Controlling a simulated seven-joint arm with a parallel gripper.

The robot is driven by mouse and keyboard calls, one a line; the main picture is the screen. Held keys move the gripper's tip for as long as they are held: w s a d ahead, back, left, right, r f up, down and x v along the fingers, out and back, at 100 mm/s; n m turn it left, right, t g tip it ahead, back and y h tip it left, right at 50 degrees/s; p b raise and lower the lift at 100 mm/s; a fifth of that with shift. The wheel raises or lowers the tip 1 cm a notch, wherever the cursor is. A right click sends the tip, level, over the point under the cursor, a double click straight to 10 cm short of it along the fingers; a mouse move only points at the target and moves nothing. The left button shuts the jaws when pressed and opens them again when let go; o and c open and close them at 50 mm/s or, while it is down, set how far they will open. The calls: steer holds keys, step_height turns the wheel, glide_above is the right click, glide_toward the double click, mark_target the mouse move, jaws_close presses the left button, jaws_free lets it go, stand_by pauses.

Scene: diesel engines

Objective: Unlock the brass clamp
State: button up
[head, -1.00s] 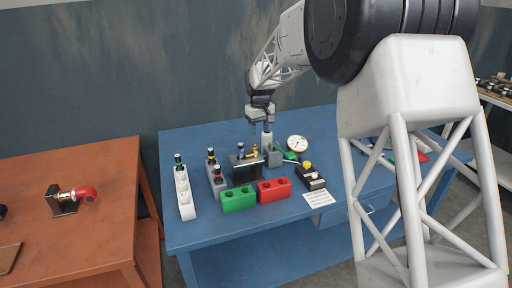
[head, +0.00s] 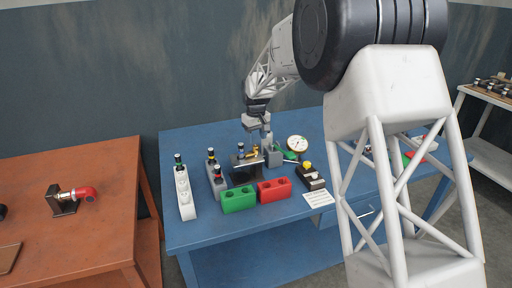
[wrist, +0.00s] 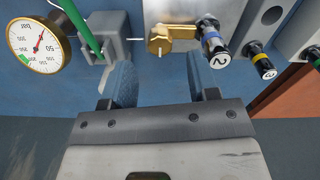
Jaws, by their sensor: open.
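The brass clamp (wrist: 172,40) shows at the top middle of the wrist view, with a thin pale pin pointing down from it. It sits on the edge of a grey fixture (wrist: 185,10), beside a blue-banded injector (wrist: 212,42) marked 2. In the head view the clamp (head: 253,151) is small, on top of the dark stand (head: 243,172). My gripper (wrist: 162,80) is open and empty, its two fingers apart and below the clamp in the wrist view, not touching it. In the head view my gripper (head: 262,132) hangs just above and behind the clamp, partly overlapping the fixture.
A pressure gauge (wrist: 38,45) and a green-handled grey block (wrist: 105,38) are left of the clamp in the wrist view. Green (head: 239,199) and red (head: 274,190) blocks stand in front. A white rack (head: 185,195) is at left. The blue table (head: 210,235) is clear at its front edge.

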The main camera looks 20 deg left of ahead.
mark_target(256, 146)
steer(key=shift+f, duration=2.5)
steer(key=shift+c, duration=0.2)
steer(key=c, duration=0.9)
